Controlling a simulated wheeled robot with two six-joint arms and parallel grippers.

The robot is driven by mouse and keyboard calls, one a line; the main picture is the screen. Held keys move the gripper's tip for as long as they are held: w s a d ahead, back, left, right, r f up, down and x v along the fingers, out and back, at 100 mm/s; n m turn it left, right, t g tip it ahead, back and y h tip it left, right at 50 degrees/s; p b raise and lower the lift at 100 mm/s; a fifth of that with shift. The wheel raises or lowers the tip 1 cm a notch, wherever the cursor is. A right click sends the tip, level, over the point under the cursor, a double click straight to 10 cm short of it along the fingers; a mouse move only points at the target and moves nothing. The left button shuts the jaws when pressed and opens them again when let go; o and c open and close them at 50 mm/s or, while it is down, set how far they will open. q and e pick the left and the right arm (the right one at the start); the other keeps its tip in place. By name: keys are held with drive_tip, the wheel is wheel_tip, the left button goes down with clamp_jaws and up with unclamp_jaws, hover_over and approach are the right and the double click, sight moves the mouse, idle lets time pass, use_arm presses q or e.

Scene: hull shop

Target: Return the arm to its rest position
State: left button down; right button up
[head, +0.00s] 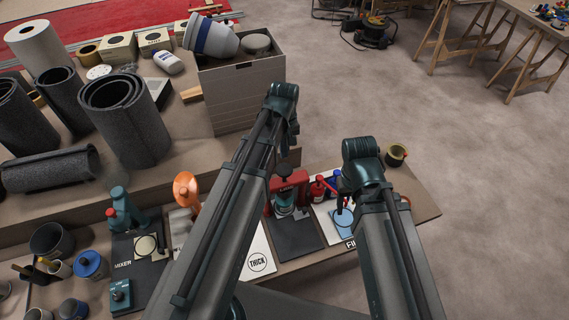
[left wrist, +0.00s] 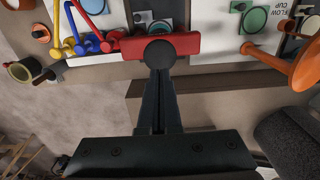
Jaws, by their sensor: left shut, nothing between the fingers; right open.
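My left arm (head: 230,205) rises from the bottom of the head view to a bent teal elbow (head: 283,95); the gripper beyond it is hidden there. In the left wrist view my left gripper (left wrist: 159,72) has its dark fingers together with nothing between them. Its tips overlap the view of a round black knob (left wrist: 158,52) on a red stand (left wrist: 188,43); I cannot tell whether they touch. My right arm (head: 392,240) rises to its own teal elbow (head: 362,158), lower and further right. My right gripper is not discernible behind that arm.
The red stand (head: 294,181) is behind my left arm on the bench. An orange tool (head: 187,188) and a teal device (head: 121,210) stand to its left. A grey box (head: 240,98) stands behind. Open floor (head: 440,125) is at right.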

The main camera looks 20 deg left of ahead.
use_arm(q)
drive_tip(key=shift+r, duration=0.1)
idle(0.4)
drive_tip(key=s+d+m+y, duration=0.1)
drive_tip(key=s+d+m, duration=0.9)
drive_tip(key=s, duration=0.4)
drive_tip(key=shift+s+d+m, duration=0.15)
drive_tip(key=shift+d+m, duration=0.1)
drive_tip(key=shift+m, duration=0.05)
drive_tip(key=shift+r, duration=0.1)
